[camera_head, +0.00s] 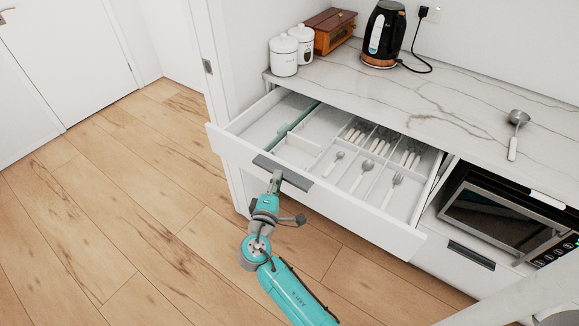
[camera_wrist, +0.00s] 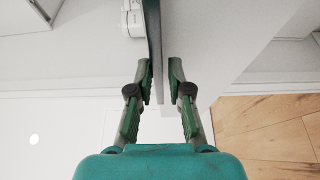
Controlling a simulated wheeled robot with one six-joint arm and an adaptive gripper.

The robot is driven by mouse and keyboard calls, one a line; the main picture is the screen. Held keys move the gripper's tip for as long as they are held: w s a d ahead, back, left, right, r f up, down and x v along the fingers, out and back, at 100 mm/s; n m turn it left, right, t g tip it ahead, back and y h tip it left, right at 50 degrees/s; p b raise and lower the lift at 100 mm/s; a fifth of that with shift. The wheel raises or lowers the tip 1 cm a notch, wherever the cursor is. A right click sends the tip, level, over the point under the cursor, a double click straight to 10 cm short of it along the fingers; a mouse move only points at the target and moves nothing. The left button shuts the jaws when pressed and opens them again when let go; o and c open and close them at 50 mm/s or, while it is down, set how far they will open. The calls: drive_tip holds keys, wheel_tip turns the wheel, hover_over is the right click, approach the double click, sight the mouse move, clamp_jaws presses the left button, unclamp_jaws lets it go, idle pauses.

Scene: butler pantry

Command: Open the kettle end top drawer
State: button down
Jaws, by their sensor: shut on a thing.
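The white top drawer (camera_head: 350,206) below the kettle end of the counter stands pulled well out. Its inside shows a cutlery tray with spoons and forks (camera_head: 365,172) and an emptier left section. A dark grey handle (camera_head: 284,171) runs along the top of its front. My gripper (camera_head: 276,180) is at the handle's middle, shut on it. In the wrist view my two green fingers (camera_wrist: 160,82) stand either side of the grey handle (camera_wrist: 154,45); the exact contact is hard to see.
The black kettle (camera_head: 383,35), white canisters (camera_head: 284,55) and wooden box (camera_head: 330,30) stand on the marble counter (camera_head: 430,105). A ladle (camera_head: 516,128) lies to the right. A microwave (camera_head: 500,218) sits right of the drawer. Wooden floor (camera_head: 130,210) is clear at left.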

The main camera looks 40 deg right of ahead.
drive_tip(key=s+a, duration=0.2)
drive_tip(key=a, duration=0.4)
drive_tip(key=shift+s+a, duration=0.2)
drive_tip(key=shift+f, duration=0.1)
drive_tip(key=c, duration=1.1)
unclamp_jaws()
drive_tip(key=v, duration=1.2)
